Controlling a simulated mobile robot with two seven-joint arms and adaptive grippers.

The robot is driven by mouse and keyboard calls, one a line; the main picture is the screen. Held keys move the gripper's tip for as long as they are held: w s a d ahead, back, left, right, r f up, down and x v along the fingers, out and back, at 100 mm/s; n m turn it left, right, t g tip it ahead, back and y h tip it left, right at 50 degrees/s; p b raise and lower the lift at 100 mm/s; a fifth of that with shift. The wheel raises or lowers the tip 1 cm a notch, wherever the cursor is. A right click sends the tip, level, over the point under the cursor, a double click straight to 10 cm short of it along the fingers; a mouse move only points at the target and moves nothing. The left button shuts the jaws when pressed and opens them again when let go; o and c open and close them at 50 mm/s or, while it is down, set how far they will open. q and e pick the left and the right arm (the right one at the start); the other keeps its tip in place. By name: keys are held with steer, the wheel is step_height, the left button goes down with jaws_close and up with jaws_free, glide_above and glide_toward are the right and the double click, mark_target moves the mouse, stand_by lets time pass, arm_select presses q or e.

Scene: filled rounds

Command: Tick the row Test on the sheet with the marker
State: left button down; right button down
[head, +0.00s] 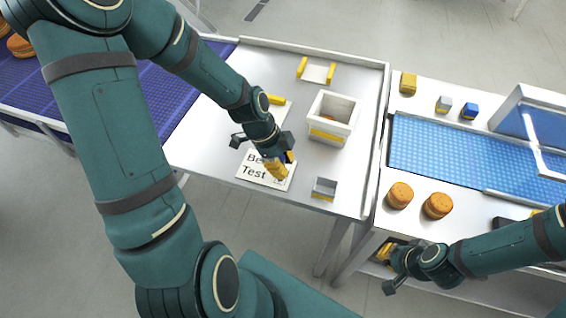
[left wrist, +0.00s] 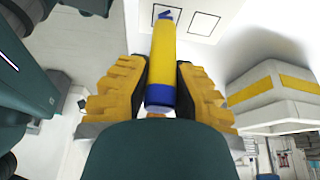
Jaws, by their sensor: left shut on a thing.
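The white sheet (head: 250,182) lies on the light table with the printed rows "Be…", partly covered, and "Test" below it. My left gripper (head: 280,168) is over the sheet's right part and hides some of it. In the left wrist view its yellow fingers are shut on the marker (left wrist: 163,55), a yellow barrel with blue ends. The marker's far blue tip is over one of two outlined boxes on the sheet (left wrist: 186,30); I cannot tell whether it touches the paper. My right gripper (head: 387,268) is at the lower right, away from the sheet; its jaw opening is unclear.
A white bin with a yellow band (head: 332,118) stands right of the sheet, and also shows in the left wrist view (left wrist: 275,95). A small grey box (head: 323,189) is near the table's front edge. Round orange-brown items (head: 437,205) sit beside the blue belt (head: 450,150).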

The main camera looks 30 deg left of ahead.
arm_select(q)
steer(key=shift+r+p, duration=2.25)
steer(key=shift+r, duration=1)
